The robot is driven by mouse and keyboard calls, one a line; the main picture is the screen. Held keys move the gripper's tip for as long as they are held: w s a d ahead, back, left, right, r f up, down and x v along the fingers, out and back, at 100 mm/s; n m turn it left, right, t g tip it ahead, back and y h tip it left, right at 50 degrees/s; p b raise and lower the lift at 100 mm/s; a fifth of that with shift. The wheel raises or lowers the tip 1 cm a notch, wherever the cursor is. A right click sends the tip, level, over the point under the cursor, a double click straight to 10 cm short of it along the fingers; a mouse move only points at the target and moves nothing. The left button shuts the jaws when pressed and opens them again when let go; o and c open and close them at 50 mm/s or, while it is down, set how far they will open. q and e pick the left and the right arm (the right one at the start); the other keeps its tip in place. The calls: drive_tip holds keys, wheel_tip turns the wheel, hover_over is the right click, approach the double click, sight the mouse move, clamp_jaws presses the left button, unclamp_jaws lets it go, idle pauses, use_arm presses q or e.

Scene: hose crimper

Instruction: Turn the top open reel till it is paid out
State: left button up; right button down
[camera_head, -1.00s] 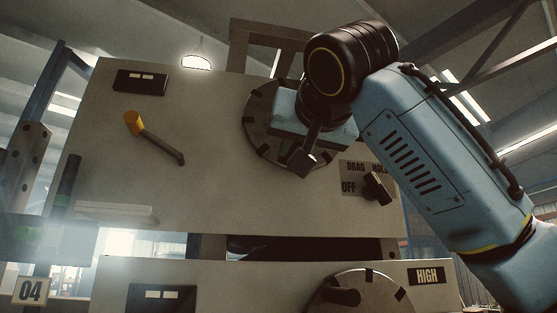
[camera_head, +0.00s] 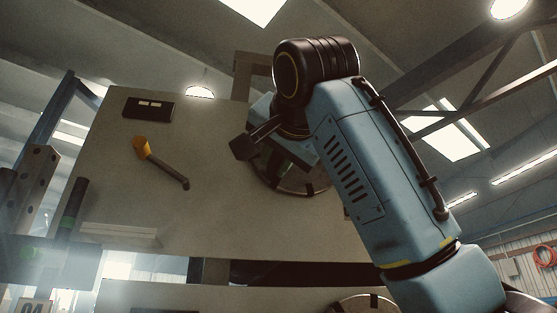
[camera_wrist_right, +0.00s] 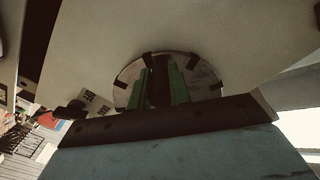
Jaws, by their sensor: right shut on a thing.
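The top reel (camera_head: 297,187) is a round disc with dark notches around its rim, on the upper beige panel. My right arm and wrist cover its upper and right parts in the head view. In the right wrist view the reel (camera_wrist_right: 204,76) faces me. My right gripper (camera_head: 284,158) is at the reel's middle. In the right wrist view the gripper (camera_wrist_right: 163,86) shows green fingers close together in front of the disc's centre. It is shut on the reel's middle part, which the fingers hide.
A yellow-ended crank lever (camera_head: 160,162) sticks out at the panel's left, below a black plate (camera_head: 148,108). A ledge (camera_head: 120,231) is at lower left. Part of a lower disc (camera_head: 362,303) shows at the bottom.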

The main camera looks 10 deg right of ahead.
drive_tip(key=shift+d+r, duration=0.1)
drive_tip(key=shift+r, duration=0.05)
drive_tip(key=c, duration=1.3)
unclamp_jaws()
drive_tip(key=shift+s, duration=0.1)
drive_tip(key=shift+s+b, duration=0.3)
drive_tip(key=s+b, duration=0.4)
drive_tip(key=s, duration=0.8)
drive_tip(key=shift+s+d, duration=0.3)
drive_tip(key=shift+d, duration=0.1)
